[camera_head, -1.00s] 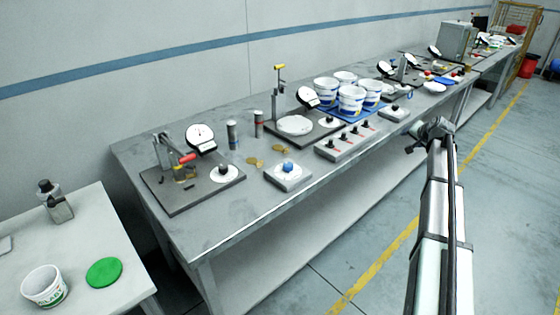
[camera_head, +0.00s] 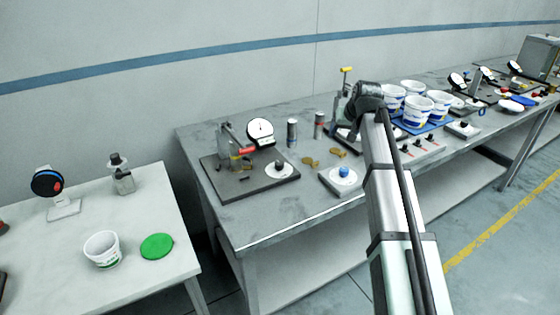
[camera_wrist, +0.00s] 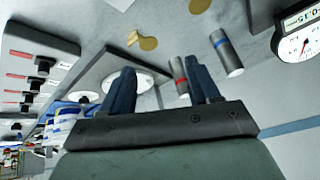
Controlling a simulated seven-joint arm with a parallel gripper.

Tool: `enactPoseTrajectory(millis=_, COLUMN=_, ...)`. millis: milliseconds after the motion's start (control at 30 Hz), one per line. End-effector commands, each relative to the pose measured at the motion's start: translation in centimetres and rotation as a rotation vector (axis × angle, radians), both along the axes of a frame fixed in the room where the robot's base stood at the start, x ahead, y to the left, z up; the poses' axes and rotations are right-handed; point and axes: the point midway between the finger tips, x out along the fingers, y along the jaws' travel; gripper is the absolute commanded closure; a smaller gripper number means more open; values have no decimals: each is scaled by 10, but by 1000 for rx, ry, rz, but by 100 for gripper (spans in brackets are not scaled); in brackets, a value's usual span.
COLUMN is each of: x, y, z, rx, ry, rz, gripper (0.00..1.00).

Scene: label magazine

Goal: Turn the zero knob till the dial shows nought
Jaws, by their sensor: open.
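A white round dial (camera_head: 261,132) with a dark needle stands on the dark base plate (camera_head: 222,188) of a small press. Its needle points roughly upward; the figures are too small to read. A dark knob (camera_head: 279,163) on a white disc sits at the right of that plate. A separate grey box carries a blue knob (camera_head: 344,171). I cannot tell from markings which is the zero knob. The dial also shows, cut off, in the wrist view (camera_wrist: 297,44). My gripper (camera_wrist: 161,85) is open and empty, above the bench and right of both knobs in the head view.
White tubs (camera_head: 418,108) stand on a blue tray behind my arm. A panel with several black knobs (camera_wrist: 41,66) shows in the wrist view. A side table (camera_head: 70,245) stands left, beyond a gap.

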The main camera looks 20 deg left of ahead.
Motion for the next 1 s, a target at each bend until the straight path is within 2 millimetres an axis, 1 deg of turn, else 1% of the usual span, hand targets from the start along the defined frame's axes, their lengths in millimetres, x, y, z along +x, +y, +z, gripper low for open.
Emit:
enactPoseTrajectory(millis=33, x=-14, y=23, z=5, rx=-17, ry=7, rz=40, gripper=39)
enactPoseTrajectory(millis=200, x=-59, y=84, z=18, rx=-83, ry=33, rz=157, gripper=39)
enactPoseTrajectory(millis=300, x=-85, y=113, z=25, rx=-118, ry=47, rz=218, gripper=39)
enactPoseTrajectory(millis=400, x=-106, y=134, z=30, rx=-149, ry=57, rz=266, gripper=39)
enactPoseTrajectory(millis=500, x=-121, y=149, z=35, rx=-168, ry=64, rz=298, gripper=39)
enactPoseTrajectory(millis=633, x=-130, y=158, z=37, rx=-182, ry=68, rz=319, gripper=39)
enactPoseTrajectory(millis=767, x=-131, y=161, z=32, rx=-185, ry=70, rz=323, gripper=39)
enactPoseTrajectory(millis=867, x=-128, y=162, z=23, rx=-186, ry=72, rz=324, gripper=39)
enactPoseTrajectory(millis=1000, x=-121, y=167, z=5, rx=-185, ry=71, rz=323, gripper=39)
